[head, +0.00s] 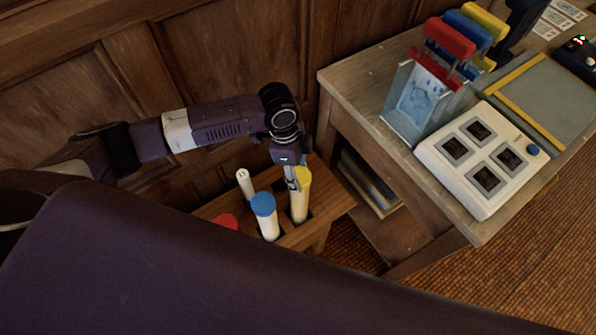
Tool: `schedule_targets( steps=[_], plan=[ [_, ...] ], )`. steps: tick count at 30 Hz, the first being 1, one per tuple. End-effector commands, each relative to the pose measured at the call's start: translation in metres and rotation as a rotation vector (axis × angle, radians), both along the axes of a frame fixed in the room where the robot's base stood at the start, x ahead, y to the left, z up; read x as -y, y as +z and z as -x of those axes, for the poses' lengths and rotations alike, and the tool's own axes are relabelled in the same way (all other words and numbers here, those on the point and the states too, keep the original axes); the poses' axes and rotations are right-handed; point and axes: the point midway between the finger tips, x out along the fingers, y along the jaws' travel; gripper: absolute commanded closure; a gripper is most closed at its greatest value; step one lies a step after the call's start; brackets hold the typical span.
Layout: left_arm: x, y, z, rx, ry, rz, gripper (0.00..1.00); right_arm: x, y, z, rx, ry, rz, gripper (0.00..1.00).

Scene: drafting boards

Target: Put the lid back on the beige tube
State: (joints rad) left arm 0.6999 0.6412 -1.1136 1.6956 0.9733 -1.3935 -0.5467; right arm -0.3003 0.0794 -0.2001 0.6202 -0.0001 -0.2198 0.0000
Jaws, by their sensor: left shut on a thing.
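A beige tube (299,207) stands upright in a slot of the wooden stand (325,207). A yellow lid (304,178) is at the top of this tube; I cannot tell whether it is fully seated. My left gripper (292,182) comes down from above and is shut on the yellow lid. Its fingers hide part of the lid and the tube's top edge. My right gripper is not in view.
A blue-lidded tube (265,215), a thin white tube (245,184) and a red lid (225,222) are close by in the stand. A desk (365,88) to the right bears a white box (478,157) and a clear holder (414,104). My dark body covers the lower left.

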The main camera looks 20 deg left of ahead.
Motion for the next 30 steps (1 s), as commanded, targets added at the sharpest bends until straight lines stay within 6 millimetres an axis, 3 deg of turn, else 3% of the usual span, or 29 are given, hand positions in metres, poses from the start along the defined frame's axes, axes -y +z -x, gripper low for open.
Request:
schedule_targets(
  steps=[30],
  plan=[
    [0.0002,-0.0002,0.0005,-0.001,0.000,0.000,0.63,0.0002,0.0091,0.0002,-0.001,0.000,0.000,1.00]
  ],
)
